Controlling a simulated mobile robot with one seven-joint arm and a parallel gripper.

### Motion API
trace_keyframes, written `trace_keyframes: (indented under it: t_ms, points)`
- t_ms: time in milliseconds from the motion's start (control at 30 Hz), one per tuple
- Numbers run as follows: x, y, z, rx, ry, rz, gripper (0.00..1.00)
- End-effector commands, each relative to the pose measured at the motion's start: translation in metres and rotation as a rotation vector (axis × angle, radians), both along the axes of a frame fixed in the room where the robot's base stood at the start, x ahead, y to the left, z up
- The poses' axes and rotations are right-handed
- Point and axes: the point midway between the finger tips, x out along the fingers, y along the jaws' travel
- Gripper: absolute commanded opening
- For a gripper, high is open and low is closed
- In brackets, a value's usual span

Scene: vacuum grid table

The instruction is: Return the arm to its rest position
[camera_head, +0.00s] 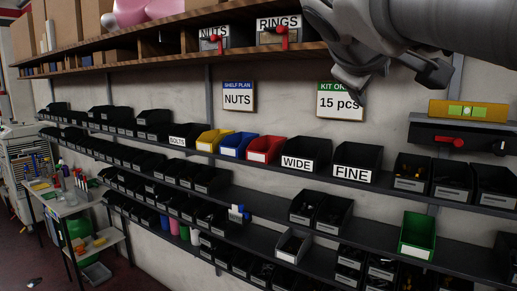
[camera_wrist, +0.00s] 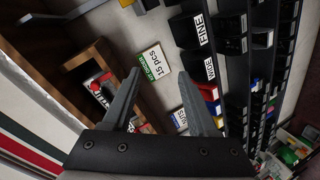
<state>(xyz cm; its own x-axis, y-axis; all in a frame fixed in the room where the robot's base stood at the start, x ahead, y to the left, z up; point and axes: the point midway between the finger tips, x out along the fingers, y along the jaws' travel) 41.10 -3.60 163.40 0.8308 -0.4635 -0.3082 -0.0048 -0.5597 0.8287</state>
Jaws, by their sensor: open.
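My gripper (camera_head: 392,82) is at the top right of the head view, in front of the wall and above the shelf rows. In the wrist view its two fingers (camera_wrist: 160,98) are spread apart with nothing between them. It is open and empty. My arm runs in from the upper right corner of the head view. The gripper covers part of the upper shelf and the edge of the "KIT ORDER 15 pcs" sign (camera_head: 340,101), whose title is partly hidden.
The upper wooden shelf (camera_head: 150,48) holds "NUTS" (camera_head: 213,38) and "RINGS" (camera_head: 280,30) boxes with red levers. Below are black bins, with yellow (camera_head: 210,140), blue (camera_head: 236,145) and red (camera_head: 265,148) ones. A green bin (camera_head: 417,235) sits lower right. A yellow level (camera_head: 468,111) lies at right.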

Motion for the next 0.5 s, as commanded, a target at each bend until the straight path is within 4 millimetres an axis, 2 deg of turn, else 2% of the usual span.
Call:
trace_keyframes:
  t_ms: [33, 100, 300, 400, 500]
  points:
    - [-0.009, -0.003, -0.029, 0.061, 0.043, -0.005, 0.59]
    - [-0.022, -0.003, -0.071, 0.157, 0.102, -0.013, 0.59]
    - [-0.071, 0.001, -0.189, 0.456, 0.258, -0.071, 0.59]
    - [-0.099, 0.008, -0.244, 0.612, 0.326, -0.114, 0.59]
    - [-0.126, 0.017, -0.289, 0.751, 0.380, -0.159, 0.59]
